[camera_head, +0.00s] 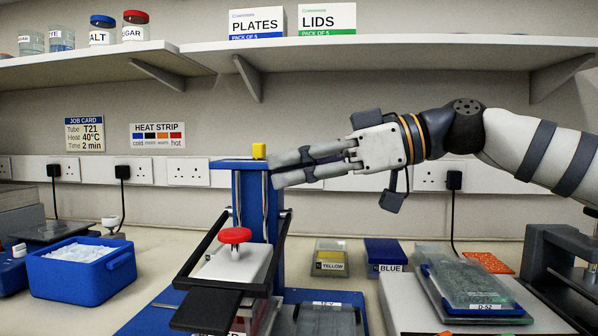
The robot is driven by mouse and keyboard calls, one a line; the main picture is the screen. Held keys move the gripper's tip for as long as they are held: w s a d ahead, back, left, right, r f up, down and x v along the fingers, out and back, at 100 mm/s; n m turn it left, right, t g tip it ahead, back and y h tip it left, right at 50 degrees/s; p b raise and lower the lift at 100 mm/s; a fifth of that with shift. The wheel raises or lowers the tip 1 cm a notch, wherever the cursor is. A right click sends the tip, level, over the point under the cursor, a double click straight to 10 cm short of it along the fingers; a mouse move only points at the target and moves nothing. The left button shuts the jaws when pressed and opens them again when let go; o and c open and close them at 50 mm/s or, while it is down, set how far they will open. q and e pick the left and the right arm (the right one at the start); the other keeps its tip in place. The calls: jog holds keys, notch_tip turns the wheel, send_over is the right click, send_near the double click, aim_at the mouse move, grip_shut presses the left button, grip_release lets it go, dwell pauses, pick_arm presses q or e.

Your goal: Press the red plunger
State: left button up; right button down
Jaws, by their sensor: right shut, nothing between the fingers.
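The red plunger (235,236) is a round red cap on a short stem. It stands on a white block in the blue press stand (258,203) at the lower centre. My left gripper is not in view.
A blue tub of white pieces (82,269) stands at left. Yellow (331,258) and blue (385,254) labelled boxes stand right of the press. A stacked plate device (470,284) is farther right. A shelf (390,45) runs above my arm. Black side arms flank the plunger.

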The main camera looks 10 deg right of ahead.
send_over(249, 231)
jog(key=shift+f, duration=0.65)
notch_tip(249, 231, down, 4)
jog(key=shift+d+r, duration=0.15)
jog(key=shift+r, duration=0.05)
jog(key=shift+f, duration=0.25)
